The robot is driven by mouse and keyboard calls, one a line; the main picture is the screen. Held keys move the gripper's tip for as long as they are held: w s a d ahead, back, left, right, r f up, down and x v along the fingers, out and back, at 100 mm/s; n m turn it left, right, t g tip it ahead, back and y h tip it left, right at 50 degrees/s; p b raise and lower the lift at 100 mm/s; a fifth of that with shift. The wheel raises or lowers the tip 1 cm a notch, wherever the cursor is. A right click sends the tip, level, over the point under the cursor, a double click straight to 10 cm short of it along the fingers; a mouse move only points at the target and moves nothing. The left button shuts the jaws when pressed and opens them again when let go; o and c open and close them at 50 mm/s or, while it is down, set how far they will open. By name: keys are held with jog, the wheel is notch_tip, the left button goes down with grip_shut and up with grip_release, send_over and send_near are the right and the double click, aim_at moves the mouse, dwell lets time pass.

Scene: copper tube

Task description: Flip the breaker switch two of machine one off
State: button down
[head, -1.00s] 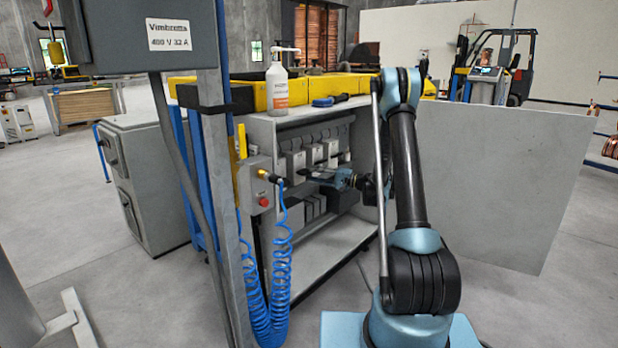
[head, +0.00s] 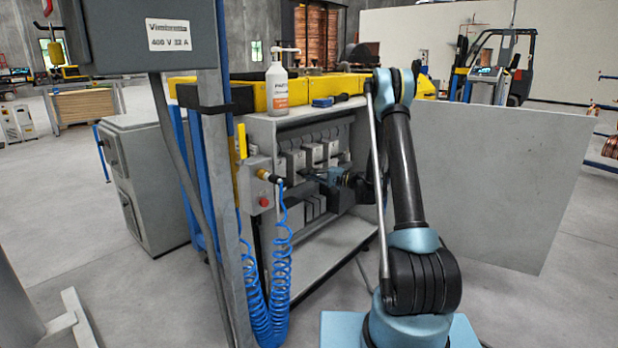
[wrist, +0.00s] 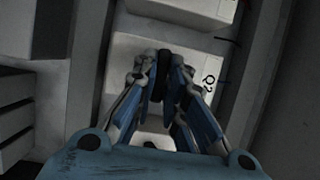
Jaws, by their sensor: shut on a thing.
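In the wrist view, a pale breaker box (wrist: 128,50) marked "Q2" lies under my gripper (wrist: 163,66). My gripper's blue fingers are shut on its dark switch lever (wrist: 163,80), with one fingertip on each side. The fingers partly cover the lever, so its exact position is hard to tell. In the head view, my gripper (head: 315,174) reaches into the open grey cabinet (head: 350,235) at the row of grey breaker boxes (head: 313,154). The lever is too small to make out there.
A post (head: 215,190) and coiled blue hose (head: 265,300) stand left of the cabinet. A grey panel (head: 490,180) stands right of my arm.

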jog(key=shift+w+a+f+n+y, duration=0.15)
jog(key=shift+f+n+y, duration=0.5)
jog(key=shift+y, duration=0.45)
jog(key=shift+w+a+f+n+y, duration=0.15)
jog(key=shift+f+n+y, duration=0.45)
jog(key=shift+y, duration=0.5)
jog(key=shift+s, duration=0.15)
jog(key=c, duration=1.7)
grip_release()
jog(key=shift+f, duration=0.15)
jog(key=shift+o, duration=0.3)
jog(key=v, duration=0.7)
jog(key=shift+d, duration=0.25)
